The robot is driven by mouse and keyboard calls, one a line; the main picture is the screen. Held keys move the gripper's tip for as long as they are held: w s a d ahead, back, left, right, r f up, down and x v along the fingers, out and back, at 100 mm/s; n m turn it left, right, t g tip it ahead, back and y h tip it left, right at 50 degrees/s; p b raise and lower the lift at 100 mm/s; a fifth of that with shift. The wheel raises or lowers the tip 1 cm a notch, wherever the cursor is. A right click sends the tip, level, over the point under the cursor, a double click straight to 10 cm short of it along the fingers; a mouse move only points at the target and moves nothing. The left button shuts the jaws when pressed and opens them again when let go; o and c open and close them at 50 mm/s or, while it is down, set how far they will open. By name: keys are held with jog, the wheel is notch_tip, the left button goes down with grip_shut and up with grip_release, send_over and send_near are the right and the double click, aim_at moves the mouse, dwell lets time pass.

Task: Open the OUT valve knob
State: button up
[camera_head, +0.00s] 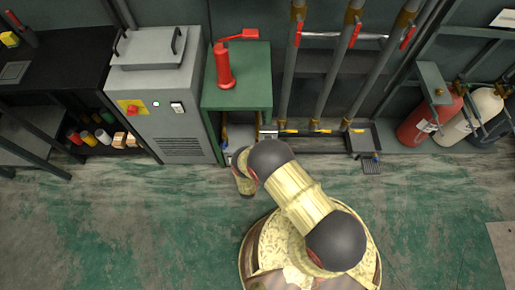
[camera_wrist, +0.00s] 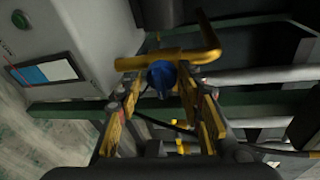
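A small blue knob (camera_wrist: 162,78) shows in the wrist view, at a yellow pipe (camera_wrist: 165,58) that bends upward at its right end. My gripper (camera_wrist: 160,74) has its two yellow-and-black fingers apart, one on each side of the knob. A narrow gap seems to remain on the left; I cannot tell whether the right finger touches. No OUT label can be read. In the head view my arm reaches toward the low front of the green table, and the fingers and knob are hidden or too small to tell.
The grey cabinet (camera_head: 155,85) stands left of the green table (camera_head: 238,88), which carries a red tool (camera_head: 223,68). Upright pipes with red handles (camera_head: 355,35) stand to the right. Gas cylinders (camera_head: 420,121) are at the far right. The floor in front is clear.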

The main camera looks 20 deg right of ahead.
jog(key=shift+a+r, duration=0.1)
jog(key=v, duration=1.2)
dwell(0.4)
